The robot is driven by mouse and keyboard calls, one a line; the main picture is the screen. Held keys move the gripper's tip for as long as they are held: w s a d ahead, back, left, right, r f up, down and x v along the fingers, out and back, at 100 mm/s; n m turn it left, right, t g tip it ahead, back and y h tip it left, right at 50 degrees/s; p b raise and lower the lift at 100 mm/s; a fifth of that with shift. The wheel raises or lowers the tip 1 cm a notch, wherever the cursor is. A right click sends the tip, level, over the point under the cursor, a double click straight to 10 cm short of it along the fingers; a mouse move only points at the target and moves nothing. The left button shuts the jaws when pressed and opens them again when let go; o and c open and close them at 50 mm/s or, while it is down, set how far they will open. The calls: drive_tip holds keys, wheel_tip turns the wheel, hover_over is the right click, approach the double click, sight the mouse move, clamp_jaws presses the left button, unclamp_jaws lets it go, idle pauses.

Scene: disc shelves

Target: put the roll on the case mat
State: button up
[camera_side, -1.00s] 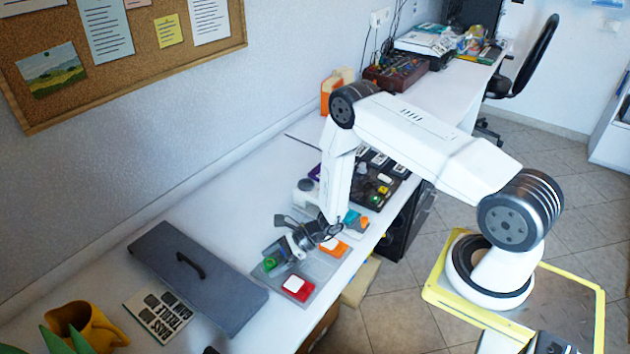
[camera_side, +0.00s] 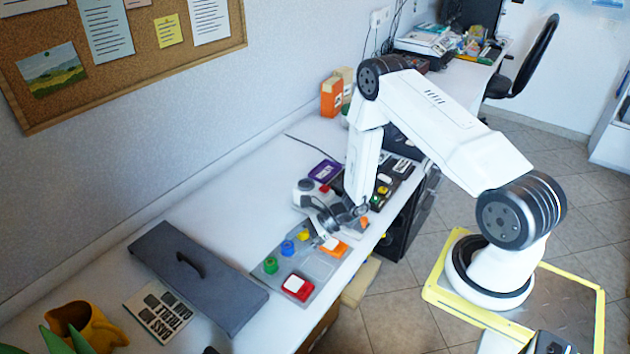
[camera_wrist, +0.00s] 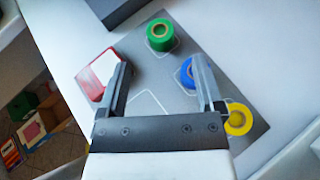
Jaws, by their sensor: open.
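A grey mat (camera_side: 318,268) lies on the white table, and it also shows in the wrist view (camera_wrist: 205,48). A green roll (camera_side: 270,265), a blue roll (camera_side: 288,247) and a yellow roll (camera_side: 303,234) stand along its far side. A red case (camera_side: 298,287) and an orange case (camera_side: 333,247), both with white tops, are on its near side. In the wrist view my gripper (camera_wrist: 160,72) is open and empty, with fingers apart over the mat. The red case (camera_wrist: 98,75) is beside the left finger, and the blue roll (camera_wrist: 187,73) is partly behind the right finger.
A grey slab with a black handle (camera_side: 165,245) lies to the left of the mat. A printed card (camera_side: 158,312) and a yellow pot (camera_side: 88,325) are at the lower left. A dark tray of small items (camera_side: 400,175) stands beyond my gripper. White table between slab and wall is clear.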

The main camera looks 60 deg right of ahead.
drive_tip(key=shift+v, duration=2.15)
drive_tip(key=shift+r, duration=0.1)
drive_tip(key=shift+s+a+r+n, duration=0.1)
drive_tip(key=shift+a+r+n, duration=0.1)
drive_tip(key=shift+n, duration=0.1)
drive_tip(key=s+a+r+n+g+h, duration=0.2)
drive_tip(key=s+r+n+h, duration=0.3)
drive_tip(key=r+n, duration=0.5)
drive_tip(key=s+a+r+n+g+h, duration=0.2)
drive_tip(key=s+r+n+h, duration=0.3)
drive_tip(key=r+n, duration=0.5)
drive_tip(key=a+n, duration=0.1)
drive_tip(key=n, duration=0.3)
drive_tip(key=shift+r, duration=0.15)
